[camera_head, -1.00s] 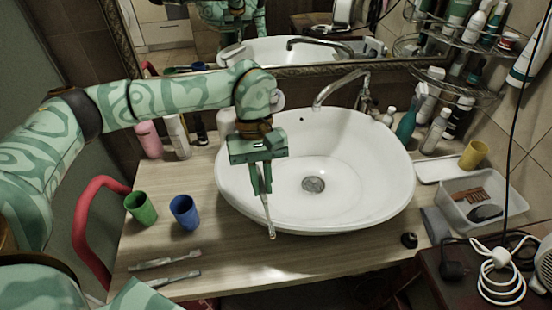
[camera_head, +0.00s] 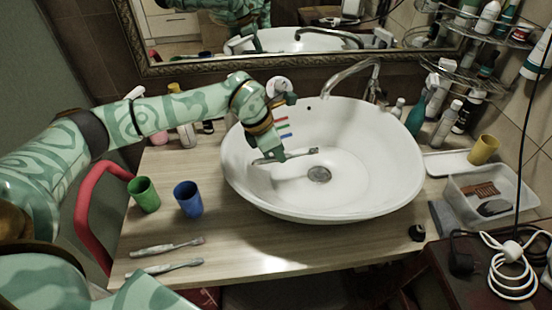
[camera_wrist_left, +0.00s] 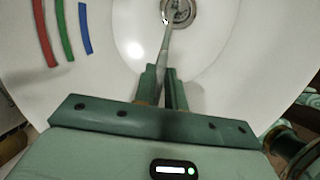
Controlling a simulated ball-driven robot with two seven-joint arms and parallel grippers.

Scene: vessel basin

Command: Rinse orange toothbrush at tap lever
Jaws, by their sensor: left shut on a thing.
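My left gripper (camera_head: 275,157) is inside the white basin (camera_head: 375,195), at its left side, shut on a thin toothbrush (camera_head: 300,154). The brush points right, above and left of the drain (camera_head: 319,174); its colour looks greyish, and orange is hard to make out. In the left wrist view the brush (camera_wrist_left: 166,50) runs out from the gripper (camera_wrist_left: 163,80) towards the drain (camera_wrist_left: 180,10). The curved metal tap (camera_head: 345,74) arches over the basin's back rim, apart from the brush. Its lever cannot be clearly told. No water stream shows. My right gripper is not in view.
Red, green and blue bars (camera_head: 283,127) show on the basin's left inside. A green cup (camera_head: 144,195), a blue cup (camera_head: 188,199) and two toothbrushes (camera_head: 167,247) (camera_head: 165,268) are on the counter's left. Bottles stand behind; a clear box (camera_head: 490,205) is at right.

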